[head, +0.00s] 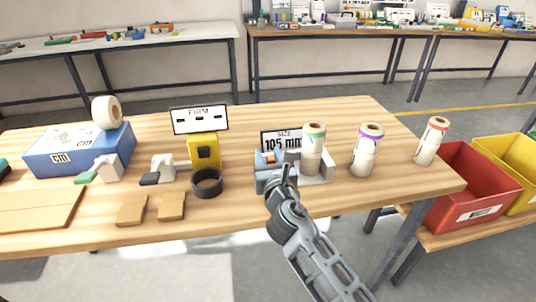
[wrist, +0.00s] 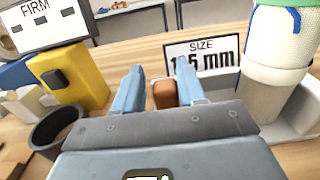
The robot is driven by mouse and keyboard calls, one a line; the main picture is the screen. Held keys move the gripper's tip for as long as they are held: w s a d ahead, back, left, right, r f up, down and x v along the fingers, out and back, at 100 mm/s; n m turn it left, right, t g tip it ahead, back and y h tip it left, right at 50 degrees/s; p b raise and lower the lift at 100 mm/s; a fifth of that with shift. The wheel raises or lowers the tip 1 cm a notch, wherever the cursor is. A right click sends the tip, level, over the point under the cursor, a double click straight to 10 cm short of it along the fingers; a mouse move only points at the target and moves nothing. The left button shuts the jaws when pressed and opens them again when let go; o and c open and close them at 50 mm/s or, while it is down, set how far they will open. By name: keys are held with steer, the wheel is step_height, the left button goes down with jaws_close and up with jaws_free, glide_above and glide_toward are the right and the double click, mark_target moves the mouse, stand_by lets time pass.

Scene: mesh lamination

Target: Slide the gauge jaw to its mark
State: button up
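The gauge (head: 318,178) is a pale grey tray at the table's front right, with a blue-grey jaw block at its left end. An orange-brown knob (head: 269,157) sits on this jaw; it also shows in the wrist view (wrist: 165,94). A white cylinder with a green-banded top (head: 313,150) stands in the gauge. My gripper (wrist: 158,82) is open, its two fingers on either side of the knob, with a gap at the left finger. Whether the right finger touches the knob is unclear. The jaw's mark cannot be made out.
A red bin (head: 468,188) is beyond the table's right edge.

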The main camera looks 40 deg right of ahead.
steer(key=v, duration=0.6)
steer(key=shift+s+a+b, duration=0.25)
steer(key=shift+b, duration=0.05)
